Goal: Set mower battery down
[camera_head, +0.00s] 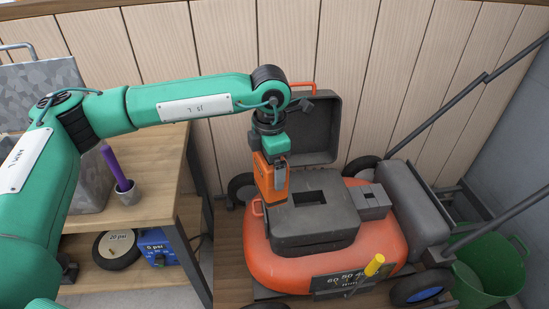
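The mower (262,262), with an orange-red deck, stands at the centre right. A dark grey housing (300,235) on it has an empty-looking rectangular opening, and its dark lid (310,135) stands raised behind. My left gripper (272,192) points down beside the housing's left rear corner. An orange block with a grey side panel (281,173) is at the end of that wrist; I cannot tell whether it is gripper body or a held battery. The fingertips are not distinct. No separate battery is clearly identifiable. My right gripper is not in view.
A wooden bench (150,208) at the left holds a purple-handled tool (118,168) in a cup and a metal box (95,190). A blue gauge unit (158,247) sits on its lower shelf. A green basket (485,270) stands right. The mower's handle bars slant up at right.

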